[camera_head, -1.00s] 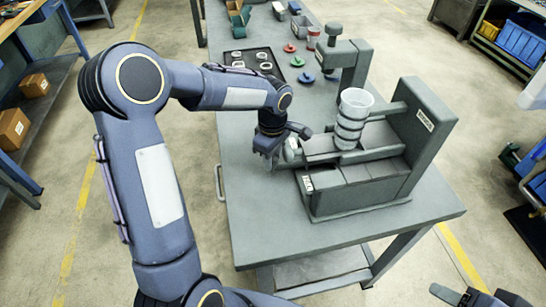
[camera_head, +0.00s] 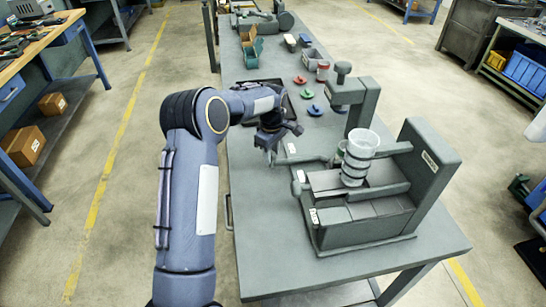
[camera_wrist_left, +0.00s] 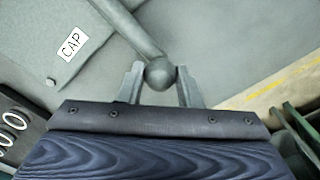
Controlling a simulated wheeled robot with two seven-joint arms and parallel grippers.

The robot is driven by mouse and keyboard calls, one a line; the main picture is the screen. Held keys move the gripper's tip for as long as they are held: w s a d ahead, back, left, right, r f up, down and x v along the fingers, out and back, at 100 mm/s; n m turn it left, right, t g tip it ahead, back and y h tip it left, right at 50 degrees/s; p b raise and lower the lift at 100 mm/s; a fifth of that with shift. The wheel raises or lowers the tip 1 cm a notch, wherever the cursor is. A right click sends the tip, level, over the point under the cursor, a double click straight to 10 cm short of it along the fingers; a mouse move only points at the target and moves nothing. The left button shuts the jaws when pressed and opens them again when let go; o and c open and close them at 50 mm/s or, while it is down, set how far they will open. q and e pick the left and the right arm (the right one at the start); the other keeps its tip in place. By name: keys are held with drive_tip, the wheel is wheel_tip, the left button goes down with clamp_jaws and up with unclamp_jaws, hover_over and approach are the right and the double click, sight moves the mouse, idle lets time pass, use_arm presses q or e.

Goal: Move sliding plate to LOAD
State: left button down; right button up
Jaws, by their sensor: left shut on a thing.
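The grey ring grinder (camera_head: 365,232) stands on the near part of the bench. A clear cup-like cylinder with dark rings (camera_head: 359,150) stands upright over its bed, partly hiding the flat plate surface (camera_head: 325,180). A thin grey rod (camera_head: 312,159) runs from behind the cup leftward to my left gripper (camera_head: 269,157). In the left wrist view, my left gripper (camera_wrist_left: 158,76) is shut on the round ball knob (camera_wrist_left: 160,72) at the rod's end. Where the rod joins the plate is hidden. No LOAD marking is readable. My right gripper is out of view.
A CAP label (camera_wrist_left: 73,45) lies beside the rod. A dark tray (camera_head: 262,88) is behind my left gripper. Red (camera_head: 300,79) and blue (camera_head: 314,109) pieces lie farther back. The bench left of the grinder is clear.

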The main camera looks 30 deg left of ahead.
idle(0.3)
use_arm(q)
drive_tip(key=c, duration=1.1)
unclamp_jaws()
drive_tip(key=shift+o, duration=0.2)
wheel_tip(320, 180, up, 8)
drive_tip(key=shift+f+b, duration=0.1)
drive_tip(key=shift+b, duration=0.4)
